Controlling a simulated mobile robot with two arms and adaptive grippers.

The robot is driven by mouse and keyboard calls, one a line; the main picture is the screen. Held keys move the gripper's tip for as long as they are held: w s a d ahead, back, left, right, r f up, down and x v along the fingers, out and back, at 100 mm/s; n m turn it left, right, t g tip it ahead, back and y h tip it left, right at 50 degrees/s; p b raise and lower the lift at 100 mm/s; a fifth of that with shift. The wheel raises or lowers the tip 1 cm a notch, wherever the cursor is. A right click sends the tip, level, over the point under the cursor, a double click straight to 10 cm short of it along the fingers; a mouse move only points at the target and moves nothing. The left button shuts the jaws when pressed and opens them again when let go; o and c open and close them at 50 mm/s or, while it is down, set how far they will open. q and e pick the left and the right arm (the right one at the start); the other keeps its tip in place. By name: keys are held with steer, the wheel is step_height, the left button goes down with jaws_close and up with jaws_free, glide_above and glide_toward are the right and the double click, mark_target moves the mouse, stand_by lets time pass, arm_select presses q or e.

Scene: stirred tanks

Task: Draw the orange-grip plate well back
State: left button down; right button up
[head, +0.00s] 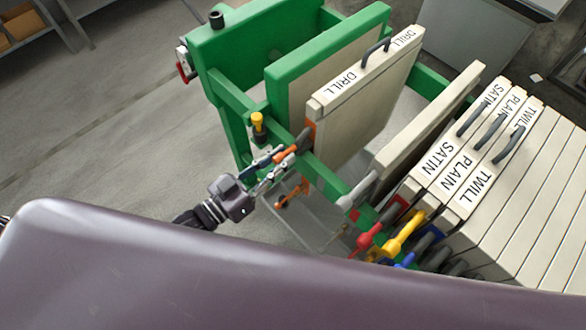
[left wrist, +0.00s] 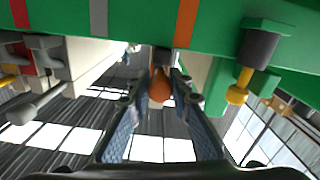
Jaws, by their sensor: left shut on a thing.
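The orange-grip plate (head: 365,95) is a thick cream slab labelled DRILL with a dark top handle. It stands upright in the green frame, apart from the plates on either side. Its orange grip (head: 288,152) sticks out at the near left, over the green rail. My left gripper (head: 274,163) is shut on this grip. In the left wrist view the orange grip (left wrist: 160,88) lies between both fingers, below an orange stripe (left wrist: 187,22) on the rail. A second orange piece (head: 284,203) shows lower down; I cannot tell what it belongs to. My right gripper is out of view.
A cream plate with a grey grip (head: 355,192) stands to the right. Beyond it, SATIN (head: 439,155), PLAIN and TWILL plates are packed close, with red, yellow and blue grips. A yellow-ended knob (head: 258,123) stands near my gripper. The floor (head: 100,140) at the left is clear.

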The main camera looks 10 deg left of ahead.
arm_select(q)
steer(key=shift+w+a+r, duration=0.15)
steer(key=shift+w+a, duration=0.65)
steer(key=shift+a, duration=0.2)
steer(key=c, duration=1.7)
jaws_free()
steer(key=shift+c, duration=0.2)
steer(key=v, duration=1.2)
